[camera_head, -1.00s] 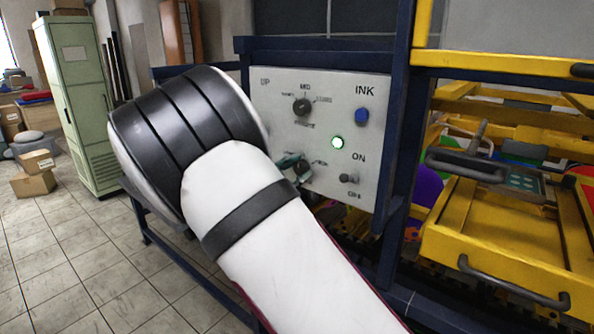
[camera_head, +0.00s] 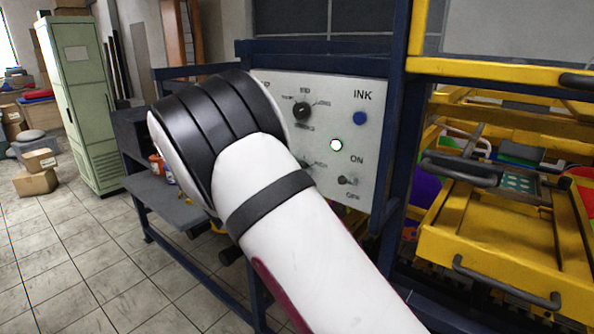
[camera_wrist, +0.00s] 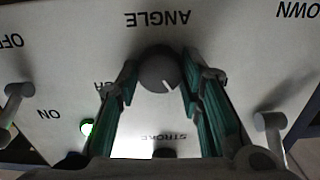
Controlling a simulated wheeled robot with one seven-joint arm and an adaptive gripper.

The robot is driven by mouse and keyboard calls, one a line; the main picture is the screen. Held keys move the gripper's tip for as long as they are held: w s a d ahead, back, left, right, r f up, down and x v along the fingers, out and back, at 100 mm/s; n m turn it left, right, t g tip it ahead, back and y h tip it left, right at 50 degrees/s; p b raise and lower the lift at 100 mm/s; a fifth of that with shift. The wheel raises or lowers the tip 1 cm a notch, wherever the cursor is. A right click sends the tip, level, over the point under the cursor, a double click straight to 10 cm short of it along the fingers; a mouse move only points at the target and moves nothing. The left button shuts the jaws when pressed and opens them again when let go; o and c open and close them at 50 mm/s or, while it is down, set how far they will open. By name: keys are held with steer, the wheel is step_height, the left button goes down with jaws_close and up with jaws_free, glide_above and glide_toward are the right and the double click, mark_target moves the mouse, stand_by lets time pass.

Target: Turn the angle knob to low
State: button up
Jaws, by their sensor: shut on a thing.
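The angle knob (camera_wrist: 158,68), round and dark grey with a white pointer line, is on the pale control panel (camera_wrist: 75,50) in the wrist view. The word ANGLE appears upside down beside it. Its line points down and right in that picture. My gripper (camera_wrist: 159,78) has its green-and-black fingers on both sides of the knob, shut on it. The fingers hide part of the lettering. In the head view my arm covers the gripper and the angle knob.
The head view shows the stroke knob (camera_head: 302,110), a blue button (camera_head: 360,118), a lit green lamp (camera_head: 336,145) and a toggle switch (camera_head: 347,180). Two toggle levers (camera_wrist: 16,98) (camera_wrist: 270,128) flank my fingers in the wrist view. A yellow machine frame (camera_head: 500,225) stands right.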

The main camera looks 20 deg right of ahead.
steer(key=n, duration=0.5)
steer(key=shift+n+p, duration=0.3)
steer(key=shift+n, duration=0.1)
stand_by(0.3)
steer(key=o, duration=1.2)
steer(key=shift+c, duration=0.2)
steer(key=shift+a, duration=0.15)
steer(key=v, duration=1.1)
steer(key=shift+s+a, duration=0.25)
steer(key=shift+a, duration=0.05)
